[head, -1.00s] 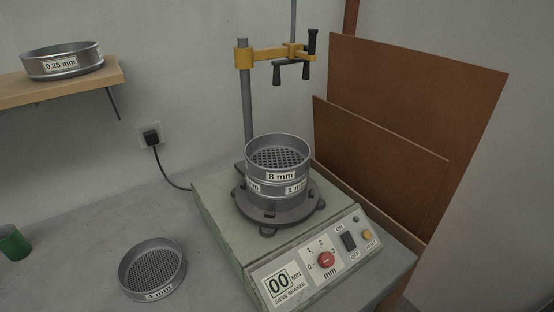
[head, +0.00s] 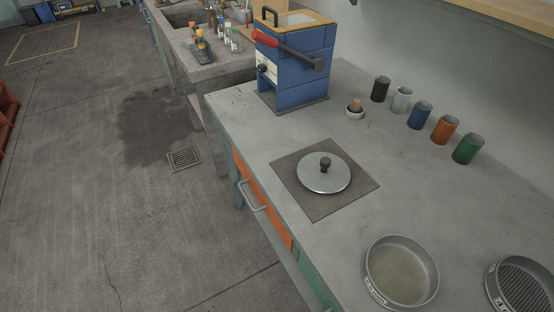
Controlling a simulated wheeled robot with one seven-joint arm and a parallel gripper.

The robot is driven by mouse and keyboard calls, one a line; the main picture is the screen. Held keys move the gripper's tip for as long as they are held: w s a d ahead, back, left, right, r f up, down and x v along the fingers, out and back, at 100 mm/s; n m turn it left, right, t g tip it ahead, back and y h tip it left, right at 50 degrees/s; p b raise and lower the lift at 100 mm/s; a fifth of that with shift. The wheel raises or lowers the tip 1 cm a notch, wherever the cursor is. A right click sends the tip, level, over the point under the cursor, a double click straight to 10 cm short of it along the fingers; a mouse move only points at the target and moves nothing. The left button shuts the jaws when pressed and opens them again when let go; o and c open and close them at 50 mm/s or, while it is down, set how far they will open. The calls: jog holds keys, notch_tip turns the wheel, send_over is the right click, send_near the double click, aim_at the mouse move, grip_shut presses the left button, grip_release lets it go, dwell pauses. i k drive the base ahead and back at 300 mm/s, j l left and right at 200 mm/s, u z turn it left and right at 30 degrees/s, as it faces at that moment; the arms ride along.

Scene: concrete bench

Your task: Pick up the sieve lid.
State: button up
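The sieve lid (head: 337,176) is a round, flat, shiny metal disc with a dark knob at its centre. It lies on a square dark grey mat (head: 325,207) on the concrete bench, knob up, with nothing on top of it. My gripper is not in view.
A fine sieve (head: 399,273) and a coarser 4 mm sieve (head: 522,287) stand on the bench at the lower right. Several coloured cups, including a green one (head: 467,149), line the back. A blue block furnace (head: 292,68) stands beyond the mat. Bench space around the mat is clear.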

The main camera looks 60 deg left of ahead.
aim_at(325, 172)
jog(key=u, duration=1.25)
jog(key=j, duration=0.25)
jog(key=i+l+z, duration=0.05)
